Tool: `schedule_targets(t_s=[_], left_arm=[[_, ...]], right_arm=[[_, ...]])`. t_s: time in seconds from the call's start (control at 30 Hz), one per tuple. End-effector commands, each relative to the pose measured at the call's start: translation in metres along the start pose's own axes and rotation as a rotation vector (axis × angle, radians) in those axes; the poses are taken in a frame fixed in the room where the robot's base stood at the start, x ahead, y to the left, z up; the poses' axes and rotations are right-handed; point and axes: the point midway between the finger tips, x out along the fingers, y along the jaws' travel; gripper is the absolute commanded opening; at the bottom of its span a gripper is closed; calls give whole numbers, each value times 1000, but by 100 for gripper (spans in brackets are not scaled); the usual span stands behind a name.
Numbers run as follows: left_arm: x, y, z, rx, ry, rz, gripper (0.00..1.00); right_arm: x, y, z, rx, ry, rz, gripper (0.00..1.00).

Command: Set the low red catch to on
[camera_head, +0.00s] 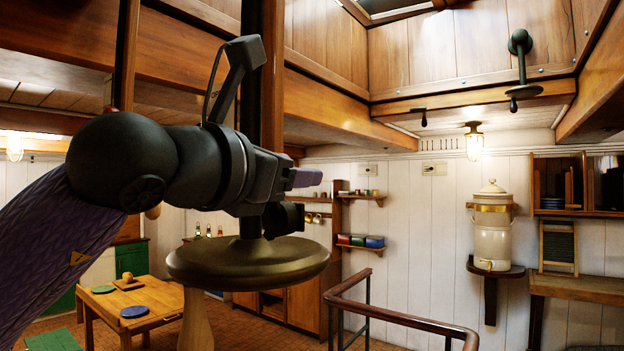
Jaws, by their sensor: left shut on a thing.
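My left gripper (295,197) is in the middle of the view, its arm coming in from the left. Its jaws point right, in front of a dark upright post (251,226) above a round bronze-coloured disc (248,262). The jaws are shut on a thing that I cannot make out. No red catch shows clearly, so its setting cannot be read. A tiny red spot (114,109) shows beside my arm, too small and covered to identify. My right gripper is not in view.
A brown handrail (405,316) stands at the lower middle right. A wooden table (150,302) with round mats is at the lower left. A cream urn (492,228) stands on a wall bracket at right. A dark crank (521,70) hangs at upper right.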

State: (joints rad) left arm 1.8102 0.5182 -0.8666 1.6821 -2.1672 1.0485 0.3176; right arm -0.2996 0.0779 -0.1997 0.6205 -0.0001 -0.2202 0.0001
Motion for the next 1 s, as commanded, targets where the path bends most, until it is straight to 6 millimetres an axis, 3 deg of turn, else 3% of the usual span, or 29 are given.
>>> schedule_targets(t_s=[0.23,1.0], left_arm=[[-1,-16,-7,226,-12,1,0],[-1,-46,-35,889,-36,3,0]], right_arm=[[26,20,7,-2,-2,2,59],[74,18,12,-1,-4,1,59]])
